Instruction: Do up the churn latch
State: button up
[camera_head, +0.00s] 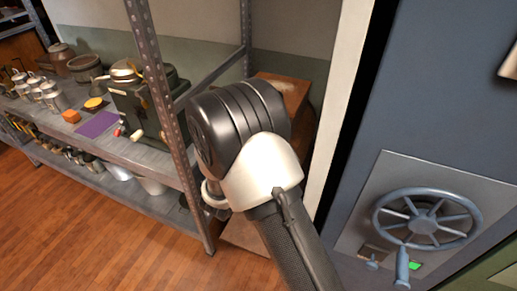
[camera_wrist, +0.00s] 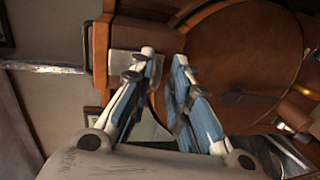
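In the wrist view my gripper (camera_wrist: 164,57) has its two blue-and-white fingers a little apart, with a narrow gap and nothing clearly held between them. Beyond the fingertips is brown woodwork with a large round wooden face (camera_wrist: 245,50), which looks like the churn. A pale metal plate (camera_wrist: 124,64) on the wood sits just left of the fingertips and may be part of the latch; I cannot tell whether they touch. In the head view my arm hides the gripper and most of this wooden thing; only a brown top (camera_head: 287,88) shows behind.
A metal shelf rack (camera_head: 158,85) with jars, tins and a dark green machine (camera_head: 150,100) stands left of my arm. A blue cabinet with a spoked handwheel (camera_head: 424,224) is at the right. Wooden floor (camera_head: 90,225) is clear at the lower left.

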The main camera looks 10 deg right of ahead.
jog(key=shift+o, duration=0.6)
jog(key=shift+a+r, duration=0.1)
jog(key=v, duration=1.2)
